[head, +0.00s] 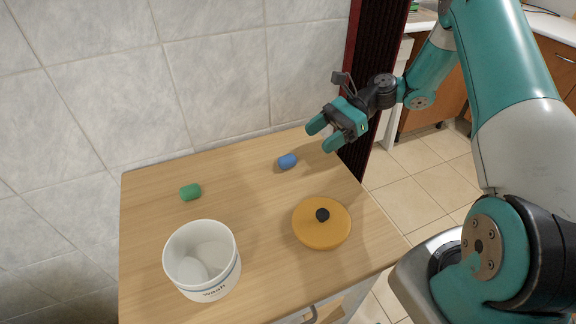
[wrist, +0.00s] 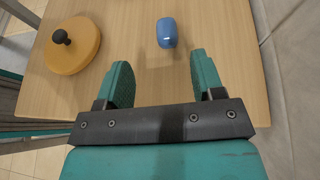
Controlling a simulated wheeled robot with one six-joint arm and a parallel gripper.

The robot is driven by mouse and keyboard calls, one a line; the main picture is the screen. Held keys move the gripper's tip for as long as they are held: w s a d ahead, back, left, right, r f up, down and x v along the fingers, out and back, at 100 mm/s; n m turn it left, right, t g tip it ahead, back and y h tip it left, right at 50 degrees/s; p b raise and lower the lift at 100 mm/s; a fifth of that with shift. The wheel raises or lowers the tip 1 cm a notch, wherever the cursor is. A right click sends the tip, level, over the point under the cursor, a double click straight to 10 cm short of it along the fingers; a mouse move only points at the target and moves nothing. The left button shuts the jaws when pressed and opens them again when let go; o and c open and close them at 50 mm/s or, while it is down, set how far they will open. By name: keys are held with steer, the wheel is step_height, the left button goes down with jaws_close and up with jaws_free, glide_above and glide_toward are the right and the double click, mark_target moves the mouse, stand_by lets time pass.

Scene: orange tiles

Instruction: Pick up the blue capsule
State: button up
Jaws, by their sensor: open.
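The blue capsule (head: 287,161) lies on the wooden cabinet top near its back edge, right of centre. It also shows in the wrist view (wrist: 167,33), near the top, beyond the fingertips and roughly between their lines, closer to the right finger. My gripper (head: 319,137) is above the back right part of the cabinet top, to the right of the capsule and apart from it. In the wrist view my gripper (wrist: 160,70) is open, with nothing between its two teal fingers.
A green capsule (head: 190,192) lies at the left of the wooden top (head: 265,225). A white pot (head: 214,289) stands at the front left. A yellow lid (head: 322,236) with a black knob lies at the front right. A tiled wall (head: 215,85) runs behind.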

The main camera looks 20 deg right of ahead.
mark_target(289, 156)
steer(key=x, duration=0.3)
steer(key=shift+a, duration=0.15)
steer(key=shift+w+p+x, duration=0.2)
steer(key=shift+p+x, duration=0.05)
steer(key=shift+x, duration=1.1)
steer(key=shift+w+p+x, duration=0.2)
steer(key=shift+p+x, duration=0.05)
steer(key=shift+x, duration=1.1)
steer(key=shift+f, duration=0.2)
steer(key=c, duration=1)
steer(key=shift+r, duration=0.1)
